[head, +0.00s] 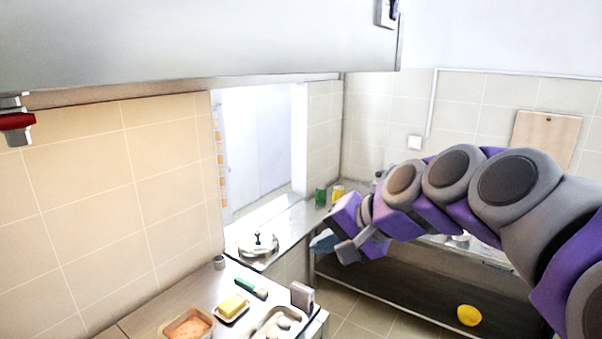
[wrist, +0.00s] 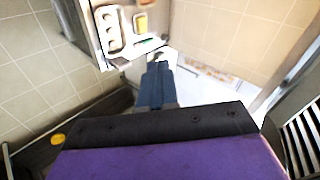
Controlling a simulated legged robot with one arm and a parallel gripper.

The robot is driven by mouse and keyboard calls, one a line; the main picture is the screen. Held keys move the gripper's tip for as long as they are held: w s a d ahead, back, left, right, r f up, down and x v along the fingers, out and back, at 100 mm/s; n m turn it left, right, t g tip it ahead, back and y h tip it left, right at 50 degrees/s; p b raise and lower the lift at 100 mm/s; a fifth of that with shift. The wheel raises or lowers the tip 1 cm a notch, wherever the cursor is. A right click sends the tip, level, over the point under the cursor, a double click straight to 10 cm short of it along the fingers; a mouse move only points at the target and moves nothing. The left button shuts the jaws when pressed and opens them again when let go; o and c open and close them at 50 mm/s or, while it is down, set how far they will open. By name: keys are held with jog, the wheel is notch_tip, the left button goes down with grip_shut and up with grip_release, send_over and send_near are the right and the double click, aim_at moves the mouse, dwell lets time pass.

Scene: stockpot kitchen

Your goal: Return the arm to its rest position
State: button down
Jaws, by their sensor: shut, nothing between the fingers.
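My arm, purple and grey, reaches in from the right side of the head view, extended to the left. My gripper (head: 323,243) is at its end, in the air to the right of the counter and apart from it. In the wrist view, my gripper (wrist: 157,72) shows its blue-grey fingers together with nothing between them. The fingers point toward the counter, which lies beyond their tips in that view.
The counter (head: 143,314) holds a tray with orange contents (head: 188,327), a yellow block on a dish (head: 232,305), a green-handled item (head: 250,288) and a grey box (head: 302,296). A lidded pot (head: 258,246) stands behind. A yellow object (head: 469,315) is lower right. A hood (head: 200,40) overhangs.

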jog(key=s+d+f+n+g+h+b, duration=0.1)
jog(key=s+d+f+g+h+b, duration=0.1)
jog(key=s+f, duration=0.8)
jog(key=s+d+f+n+g+h+b, duration=0.2)
jog(key=s+d+f, duration=0.3)
jog(key=s+f, duration=0.6)
jog(key=s+d+f+n+g+h+b, duration=0.1)
jog(key=s+d+f+g+h+b, duration=0.2)
jog(key=s+f, duration=0.7)
notch_tip(320, 180, down, 2)
jog(key=shift+s+d+f+n+g+b, duration=0.15)
jog(key=shift+d+n+g+b, duration=0.2)
jog(key=shift+d+b, duration=0.4)
jog(key=shift+a, duration=0.3)
